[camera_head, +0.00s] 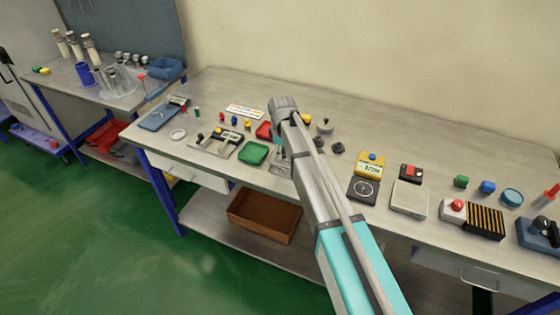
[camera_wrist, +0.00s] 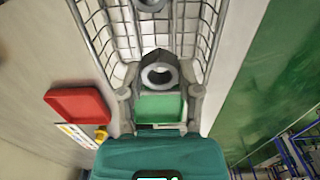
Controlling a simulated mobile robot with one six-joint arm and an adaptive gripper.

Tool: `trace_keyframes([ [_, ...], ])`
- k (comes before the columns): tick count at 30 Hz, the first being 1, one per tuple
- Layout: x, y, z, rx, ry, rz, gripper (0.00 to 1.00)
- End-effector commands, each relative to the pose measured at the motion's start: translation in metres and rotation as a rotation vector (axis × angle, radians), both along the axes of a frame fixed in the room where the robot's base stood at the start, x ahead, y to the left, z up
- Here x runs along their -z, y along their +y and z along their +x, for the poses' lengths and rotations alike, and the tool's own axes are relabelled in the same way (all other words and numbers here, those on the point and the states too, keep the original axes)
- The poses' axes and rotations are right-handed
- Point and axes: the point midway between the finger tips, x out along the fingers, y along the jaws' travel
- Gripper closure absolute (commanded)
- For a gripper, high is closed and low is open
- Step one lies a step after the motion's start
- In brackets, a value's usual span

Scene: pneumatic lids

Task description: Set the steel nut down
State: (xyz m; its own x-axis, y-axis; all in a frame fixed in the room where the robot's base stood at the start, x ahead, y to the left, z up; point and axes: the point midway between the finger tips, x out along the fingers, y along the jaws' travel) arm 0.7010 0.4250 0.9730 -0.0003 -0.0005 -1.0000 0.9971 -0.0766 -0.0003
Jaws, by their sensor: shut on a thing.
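In the wrist view, the steel nut (camera_wrist: 160,76) is a grey ring-shaped piece with a dark hole and a darker body. It sits between the two fingers of my gripper (camera_wrist: 160,92), which is shut on it. Whether the nut touches the basket I cannot tell. A second grey ring (camera_wrist: 150,4) shows at the top edge inside the basket. In the head view, my arm hides the gripper and the nut; part of the basket (camera_head: 280,168) shows beside it.
A green tray (camera_head: 254,152) and a red tray (camera_head: 264,130) lie left of my arm on the bench (camera_head: 215,84). The red tray also shows in the wrist view (camera_wrist: 80,104). Small parts and a fixture stand farther left. A yellow box (camera_head: 371,166) and other devices stand right.

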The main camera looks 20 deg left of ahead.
Motion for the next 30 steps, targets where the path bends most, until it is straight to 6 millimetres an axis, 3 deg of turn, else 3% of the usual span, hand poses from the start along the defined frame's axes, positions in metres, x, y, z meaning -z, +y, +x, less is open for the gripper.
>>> trace_keyframes([
  [11, 0.004, 0.002, 0.002, -0.001, 0.0, 0.0, 1.0],
  [24, 0.037, 0.006, 0.006, -0.001, 0.0, 0.0, 1.0],
  [30, 0.04, 0.006, 0.006, -0.002, 0.0, 0.0, 1.0],
])
